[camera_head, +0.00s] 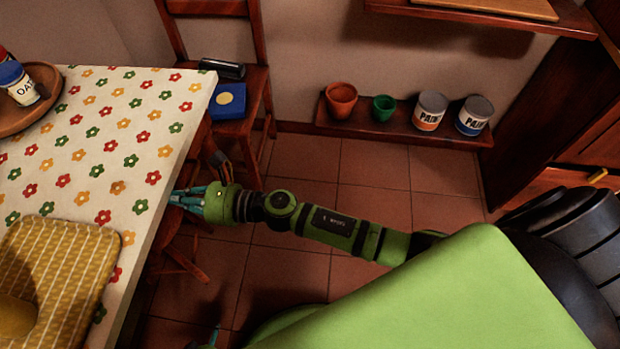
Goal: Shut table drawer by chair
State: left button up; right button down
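The table (150,128) has a white flowered top and fills the left side of the head view. A dark wood chair (238,128) stands at its far right corner. A strip of brown wood (200,137) shows beside the table's right edge, near the chair; I cannot tell if it is the drawer front. My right gripper (182,198) is at the table's right edge, its teal fingers pointing left and overlapping the edge in the picture. It holds nothing that I can see; its finger gap is unclear. A small teal tip, perhaps of my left gripper (213,338), shows at the bottom.
A blue book (230,101) and a black object (222,69) lie on the chair seat. A tray (40,112) with a jar and a yellow woven mat (75,258) are on the table. A low shelf (350,126) holds pots and paint cans. Tiled floor (375,164) is open between.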

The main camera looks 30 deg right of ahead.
jog(key=v, duration=1.2)
jog(key=d+f+m+t+h+p, duration=0.1)
jog(key=d+f+m+h+p, duration=0.35)
jog(key=d+f+m, duration=0.55)
jog(key=d+f+m+h+p, duration=0.3)
jog(key=d+f+m+h, duration=0.4)
jog(key=m, duration=0.7)
jog(key=s+d+f+m+g+h+p, duration=0.3)
jog(key=s+f+m+g+p, duration=0.15)
jog(key=s+f+m, duration=0.9)
pick_arm(q)
jog(key=s+a+r+g+p, duration=0.1)
jog(key=s+r, duration=0.3)
jog(key=s, duration=0.4)
jog(key=s+r+g+p, duration=0.1)
jog(key=s+r+g, duration=0.2)
jog(key=s, duration=0.6)
notch_tip(320, 180, up, 3)
jog(key=shift+a+f+y, duration=0.2)
jog(key=shift+a+y, duration=0.2)
pick_arm(e)
jog(key=s+f+m+g, duration=0.1)
jog(key=s+m+g, duration=0.4)
jog(key=s, duration=1.3)
jog(key=shift+s+d+m, duration=0.2)
jog(key=shift+s+m, duration=0.2)
jog(key=shift+m, duration=0.65)
